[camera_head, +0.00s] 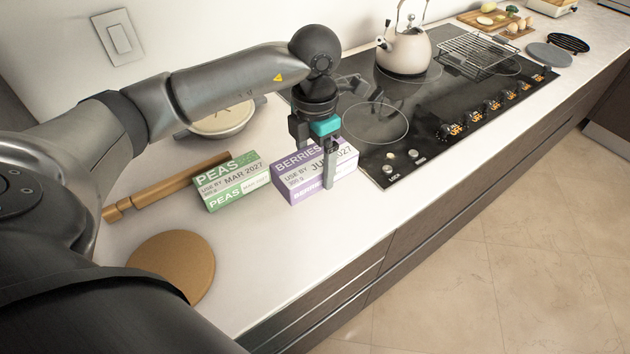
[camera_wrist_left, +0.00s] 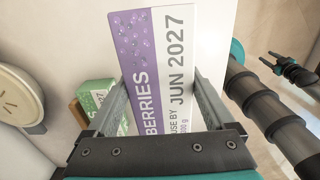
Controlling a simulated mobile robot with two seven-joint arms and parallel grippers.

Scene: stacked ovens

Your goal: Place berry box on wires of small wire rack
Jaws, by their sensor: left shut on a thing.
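The berry box (camera_head: 302,177) is purple and white, with a "BERRIES" label, and is at the counter beside the cooktop's near left edge. My left gripper (camera_head: 329,172) is shut on it, one finger showing on the near side. In the left wrist view the berry box (camera_wrist_left: 158,65) sits between the two fingers of my left gripper (camera_wrist_left: 160,100). I cannot tell whether it touches the counter. The small wire rack (camera_head: 477,54) stands at the far end of the black cooktop, right of the kettle. My right gripper is not seen in the head view.
A green peas box (camera_head: 232,181) stands just left of the berry box. A rolling pin (camera_head: 170,186), a round cork mat (camera_head: 172,264) and a round dish (camera_head: 218,118) are on the counter. A kettle (camera_head: 404,52) stands on the cooktop (camera_head: 385,120). A cutting board (camera_head: 497,20) with food is farther back.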

